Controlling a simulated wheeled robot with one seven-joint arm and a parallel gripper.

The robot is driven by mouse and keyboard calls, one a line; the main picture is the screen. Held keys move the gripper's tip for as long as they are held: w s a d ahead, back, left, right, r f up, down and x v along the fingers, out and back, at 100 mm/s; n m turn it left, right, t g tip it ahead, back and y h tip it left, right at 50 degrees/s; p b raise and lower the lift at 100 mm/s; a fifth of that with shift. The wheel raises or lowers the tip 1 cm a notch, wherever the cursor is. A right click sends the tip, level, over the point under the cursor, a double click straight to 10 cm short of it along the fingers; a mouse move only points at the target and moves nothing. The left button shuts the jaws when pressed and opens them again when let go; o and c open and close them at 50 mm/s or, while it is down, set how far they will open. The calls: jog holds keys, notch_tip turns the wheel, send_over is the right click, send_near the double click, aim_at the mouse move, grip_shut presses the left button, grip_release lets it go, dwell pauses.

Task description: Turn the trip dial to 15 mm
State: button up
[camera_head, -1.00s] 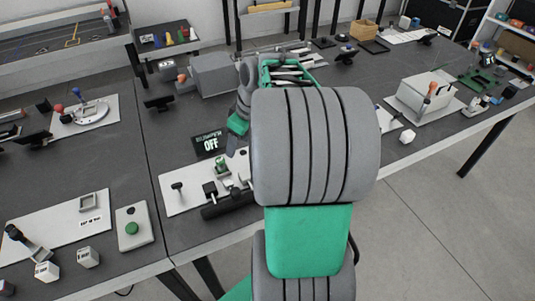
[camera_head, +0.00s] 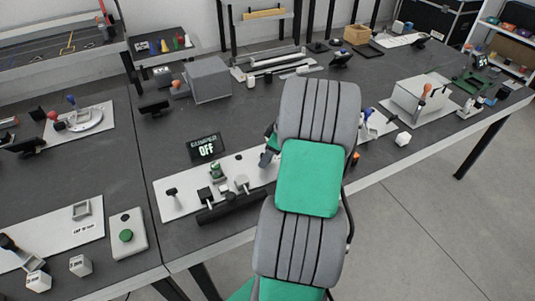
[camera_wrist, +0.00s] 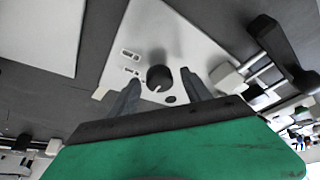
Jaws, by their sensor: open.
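In the wrist view a round black dial (camera_wrist: 160,77) with a white pointer mark sits on a white plate (camera_wrist: 165,32). The pointer is at the dial's lower edge in that picture. Small white label boxes (camera_wrist: 130,55) lie beside the dial; their text is too small to read. My gripper (camera_wrist: 161,82) is open, with one fingertip on each side of the dial; I cannot tell whether they touch it. In the head view one finger of my gripper (camera_head: 267,158) shows at the right end of the white plate; my arm hides the dial there.
A black display reading OFF (camera_head: 206,147) stands behind the plate. Knobs and a green-topped part (camera_head: 217,171) stand on the plate's left half. A black bar (camera_head: 232,205) runs along its front. A grey box (camera_head: 208,79) is farther back. Bare table lies left of the display.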

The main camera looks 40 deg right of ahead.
jog(key=shift+c, duration=0.4)
grip_shut()
jog(key=shift+m, duration=0.3)
jog(key=m+h+b, duration=0.1)
jog(key=m, duration=0.2)
jog(key=shift+a+t, duration=0.2)
jog(key=shift+t, duration=0.1)
jog(key=m+h+b, duration=0.1)
jog(key=m+h, duration=0.1)
jog(key=m, duration=0.3)
jog(key=shift+a+m+b, duration=0.15)
jog(key=shift+m+b, duration=0.2)
jog(key=shift+m, duration=0.05)
jog(key=m+h, duration=0.1)
jog(key=m, duration=0.1)
jog(key=m+g+h, duration=0.1)
jog(key=m, duration=0.1)
jog(key=shift+w+a+m+b, duration=0.1)
jog(key=shift+m+b, duration=0.2)
jog(key=shift+m+g+h, duration=0.4)
jog(key=shift+m+g, duration=0.2)
jog(key=shift+m, duration=1.4)
